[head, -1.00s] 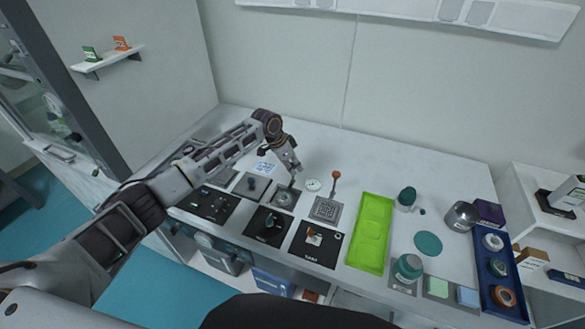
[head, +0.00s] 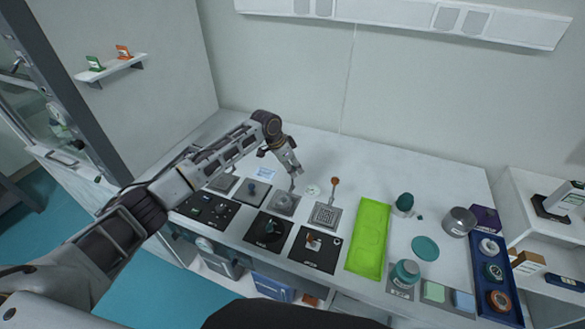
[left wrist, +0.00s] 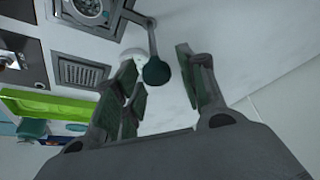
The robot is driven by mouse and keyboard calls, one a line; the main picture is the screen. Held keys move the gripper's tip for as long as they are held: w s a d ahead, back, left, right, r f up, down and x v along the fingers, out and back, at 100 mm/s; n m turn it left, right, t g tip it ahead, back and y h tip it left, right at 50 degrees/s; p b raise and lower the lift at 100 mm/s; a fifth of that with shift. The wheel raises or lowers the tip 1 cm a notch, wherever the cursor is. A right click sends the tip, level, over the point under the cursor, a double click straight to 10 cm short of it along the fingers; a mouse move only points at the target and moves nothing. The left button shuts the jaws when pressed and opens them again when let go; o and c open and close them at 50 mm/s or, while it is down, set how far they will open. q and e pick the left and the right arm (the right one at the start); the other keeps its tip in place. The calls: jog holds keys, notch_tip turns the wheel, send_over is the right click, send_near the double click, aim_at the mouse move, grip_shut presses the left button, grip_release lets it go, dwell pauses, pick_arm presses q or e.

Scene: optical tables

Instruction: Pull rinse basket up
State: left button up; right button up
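The rinse basket station is a grey square plate with a round metal basin (head: 284,202), left of centre on the table. It also shows at the top of the left wrist view (left wrist: 88,8). A thin handle with a dark ball end (left wrist: 156,72) rises beside the basin. My left gripper (head: 296,172) is above the back of this station, pointing down. In the left wrist view its fingers (left wrist: 162,88) are spread, with the dark ball between them; I see no clear contact. The basket inside the basin is too small to make out. My right gripper is not in view.
A grey grate plate (head: 325,216) with an orange-knobbed lever (head: 334,185) stands just right. A small white round dish (head: 312,191) lies close behind. A green tray (head: 369,240) is further right. Black plates (head: 268,229) lie in front. The table behind is clear.

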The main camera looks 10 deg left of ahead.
pick_arm(q)
jog(key=shift+f, duration=0.25)
jog(key=shift+s+r, duration=0.1)
jog(key=v, duration=1.2)
dwell(0.5)
